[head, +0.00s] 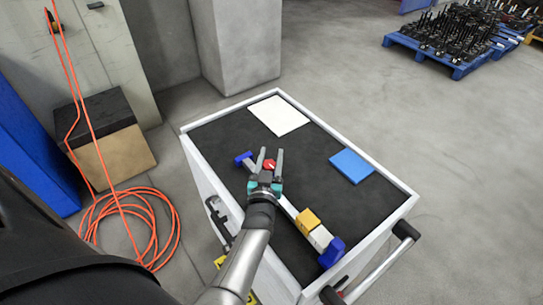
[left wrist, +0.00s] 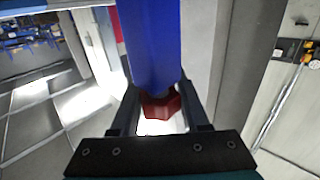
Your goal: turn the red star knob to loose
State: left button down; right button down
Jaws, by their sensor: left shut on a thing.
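The red star knob (head: 269,163) shows between the fingers of my left gripper (head: 270,160) in the head view. In the left wrist view the red knob (left wrist: 162,106) sits between the two dark fingers, and my left gripper is shut on it. A screw jack lies across the cart top, with one blue end (head: 243,157) beyond my gripper, a grey bar (head: 289,209), a yellow block (head: 307,220) and another blue end (head: 331,252) near the front. My gripper hides part of the bar. A blue part (left wrist: 150,45) stands behind the knob in the left wrist view.
The jack rests on the dark mat of a white-rimmed cart (head: 229,108). A white sheet (head: 279,115) and a blue pad (head: 351,166) lie on the mat. An orange hose (head: 130,190) coils on the floor at left. The mat between the pads and jack is clear.

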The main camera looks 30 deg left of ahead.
pick_arm(q)
jog(key=shift+c, duration=1.9)
grip_release()
jog(key=shift+s, duration=0.1)
pick_arm(e)
jog(key=shift+s+d, duration=0.1)
